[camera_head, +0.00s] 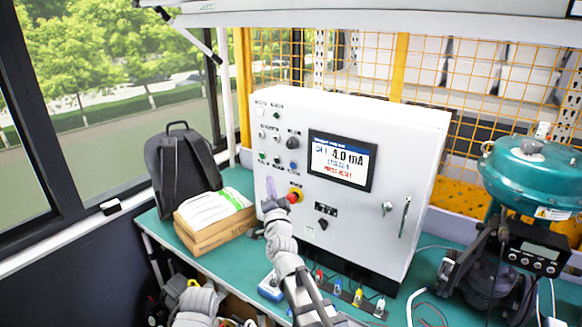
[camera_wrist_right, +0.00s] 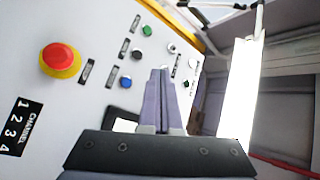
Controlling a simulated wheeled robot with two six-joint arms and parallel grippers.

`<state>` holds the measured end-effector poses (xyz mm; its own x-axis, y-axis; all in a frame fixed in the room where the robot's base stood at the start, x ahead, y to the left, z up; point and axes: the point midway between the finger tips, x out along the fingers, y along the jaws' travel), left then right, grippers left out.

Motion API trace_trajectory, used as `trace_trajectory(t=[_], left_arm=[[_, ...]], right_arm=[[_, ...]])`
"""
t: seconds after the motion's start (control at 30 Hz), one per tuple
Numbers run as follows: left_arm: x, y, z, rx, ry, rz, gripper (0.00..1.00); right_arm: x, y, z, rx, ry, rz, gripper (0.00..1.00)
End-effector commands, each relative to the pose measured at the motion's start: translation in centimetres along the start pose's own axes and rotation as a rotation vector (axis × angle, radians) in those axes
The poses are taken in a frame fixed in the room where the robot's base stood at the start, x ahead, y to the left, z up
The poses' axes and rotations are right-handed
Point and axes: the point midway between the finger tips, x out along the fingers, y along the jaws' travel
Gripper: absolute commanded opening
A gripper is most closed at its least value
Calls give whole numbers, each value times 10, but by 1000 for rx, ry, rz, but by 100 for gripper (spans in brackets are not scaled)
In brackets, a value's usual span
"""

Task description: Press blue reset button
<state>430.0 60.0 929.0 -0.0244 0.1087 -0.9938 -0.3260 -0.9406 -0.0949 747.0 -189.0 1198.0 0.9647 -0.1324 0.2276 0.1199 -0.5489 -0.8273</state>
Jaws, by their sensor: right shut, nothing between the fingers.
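The white control box (camera_head: 350,225) stands upright on the bench. Its blue button (camera_head: 294,169) is in the lower row of small buttons on the front, left of the display. In the right wrist view the blue button (camera_wrist_right: 125,82) is just left of my finger tips. My right gripper (camera_head: 270,182) is shut and empty, in front of the panel's lower left. In the right wrist view the gripper (camera_wrist_right: 160,72) points at the panel. I cannot tell the gap to the panel. Part of my left arm shows at the bottom left, but its fingers do not.
A red emergency knob on a yellow ring (camera_head: 295,195) is close to my right gripper. The display (camera_head: 342,160) shows 4.0 mA and red text. A backpack (camera_head: 183,165) and cardboard box (camera_head: 215,228) are left; a teal valve actuator (camera_head: 535,165) is right.

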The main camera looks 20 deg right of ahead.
Motion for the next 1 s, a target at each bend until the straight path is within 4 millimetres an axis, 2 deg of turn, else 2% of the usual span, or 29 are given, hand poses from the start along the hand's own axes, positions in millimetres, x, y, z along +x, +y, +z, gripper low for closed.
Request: trace_trajectory(t=[0.17,0.7,1.0], left_arm=[[0,0,0,0,0,0,45],[0,0,0,0,0,0,45],[0,0,0,0,0,0,45]], right_arm=[[5,3,-2,-3,0,0,0],[51,36,-36,-3,0,0,0],[61,44,-44,-2,-2,0,0]])
